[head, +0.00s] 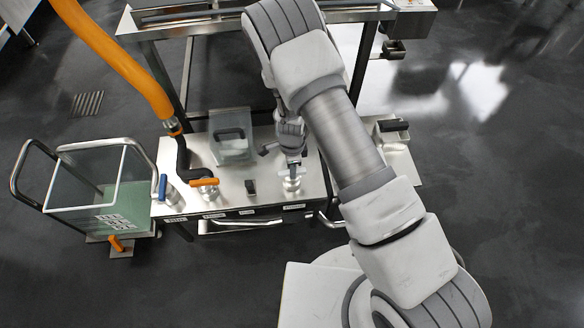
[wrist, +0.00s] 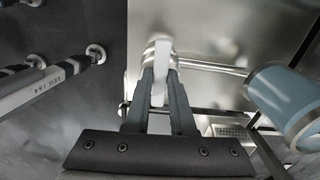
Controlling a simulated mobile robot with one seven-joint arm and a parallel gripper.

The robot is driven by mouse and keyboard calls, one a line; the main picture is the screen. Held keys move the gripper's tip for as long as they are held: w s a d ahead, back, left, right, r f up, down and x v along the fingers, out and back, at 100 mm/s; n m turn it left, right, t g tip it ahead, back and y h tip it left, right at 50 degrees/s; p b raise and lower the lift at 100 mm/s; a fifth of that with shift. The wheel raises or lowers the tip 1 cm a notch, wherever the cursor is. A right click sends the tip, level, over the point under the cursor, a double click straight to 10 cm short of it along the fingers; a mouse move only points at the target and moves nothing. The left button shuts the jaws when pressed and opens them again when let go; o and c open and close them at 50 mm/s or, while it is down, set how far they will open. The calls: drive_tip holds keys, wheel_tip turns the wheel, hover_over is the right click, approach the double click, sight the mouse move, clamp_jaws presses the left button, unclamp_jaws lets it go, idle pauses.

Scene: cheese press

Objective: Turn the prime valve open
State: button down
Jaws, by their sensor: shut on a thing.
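A valve with a white handle (wrist: 159,72) and a round metal body sits on the steel panel, centered in the wrist view. In the head view this valve (head: 292,183) is at the right end of the row on the panel. My gripper (wrist: 161,82) is shut on the white handle, one grey finger on each side. My gripper (head: 291,163) also shows over the valve in the head view, reaching down from my arm. The labels on the panel's front edge are too small to read, so I cannot confirm which one is the prime valve.
The steel panel (head: 232,182) also carries an orange-handled valve (head: 205,182), a blue-handled valve (head: 163,187) and a small black switch (head: 250,187). A clear box (head: 231,147) stands behind them. An orange hose (head: 122,65) comes down at left. A glass-walled cart (head: 88,180) stands left.

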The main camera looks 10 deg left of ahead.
drive_tip(key=n, duration=1.3)
drive_tip(key=shift+n, duration=2.2)
drive_tip(key=c, duration=0.8)
unclamp_jaws()
drive_tip(key=shift+o, duration=0.2)
drive_tip(key=shift+r, duration=0.15)
